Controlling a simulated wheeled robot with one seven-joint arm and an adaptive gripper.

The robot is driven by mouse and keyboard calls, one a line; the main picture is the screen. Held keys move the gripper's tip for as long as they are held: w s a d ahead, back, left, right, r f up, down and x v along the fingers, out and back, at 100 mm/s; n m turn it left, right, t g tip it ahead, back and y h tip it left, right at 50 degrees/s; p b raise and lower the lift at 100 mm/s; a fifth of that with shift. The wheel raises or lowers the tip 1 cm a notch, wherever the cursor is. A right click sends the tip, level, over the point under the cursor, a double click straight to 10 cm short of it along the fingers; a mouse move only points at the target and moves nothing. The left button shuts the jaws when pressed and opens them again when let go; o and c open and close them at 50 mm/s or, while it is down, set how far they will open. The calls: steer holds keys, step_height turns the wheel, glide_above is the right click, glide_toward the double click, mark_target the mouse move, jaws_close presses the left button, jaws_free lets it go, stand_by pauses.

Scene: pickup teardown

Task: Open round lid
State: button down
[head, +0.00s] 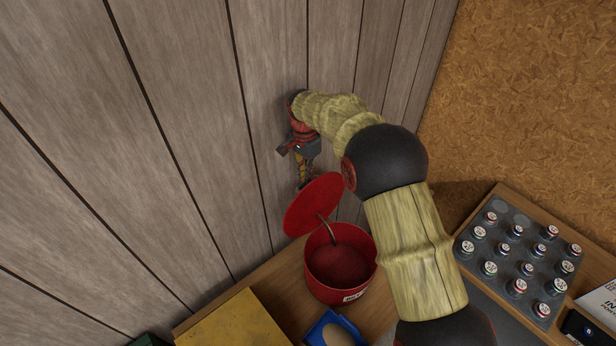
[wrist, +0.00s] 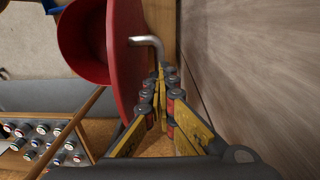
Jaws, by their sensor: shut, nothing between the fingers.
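A red round bin (head: 341,268) stands on the wooden surface against the plank wall, its dark inside visible from above. Its round red lid (head: 313,203) is raised and tilted steeply on the wall side, with a bent metal rod at its middle. In the wrist view the lid (wrist: 127,62) is seen nearly edge-on, with the bin (wrist: 82,38) to its left and the bent rod (wrist: 150,42) on its right face. My gripper (head: 304,183) is shut and empty, just above and behind the lid near the wall. In the wrist view its fingertips (wrist: 161,80) are close below the rod; contact is unclear.
A grey tray (head: 503,210) with several small capped bottles stands at the right. A yellow board (head: 232,322) and a blue object (head: 335,329) lie in front of the bin. The plank wall (head: 190,110) is close behind my gripper.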

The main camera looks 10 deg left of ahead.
steer(key=c, duration=2.4)
jaws_free()
steer(key=shift+s+d+f, duration=0.25)
steer(key=shift+s+f, duration=0.1)
steer(key=shift+f, duration=0.4)
steer(key=shift+s+d+f, duration=0.25)
steer(key=shift+s+f, duration=0.05)
steer(key=shift+f, duration=0.4)
steer(key=o, duration=0.5)
steer(key=shift+w, duration=0.1)
step_height(320, 180, up, 13)
steer(key=w+a, duration=0.1)
steer(key=shift+r, duration=0.2)
steer(key=shift+r, duration=0.1)
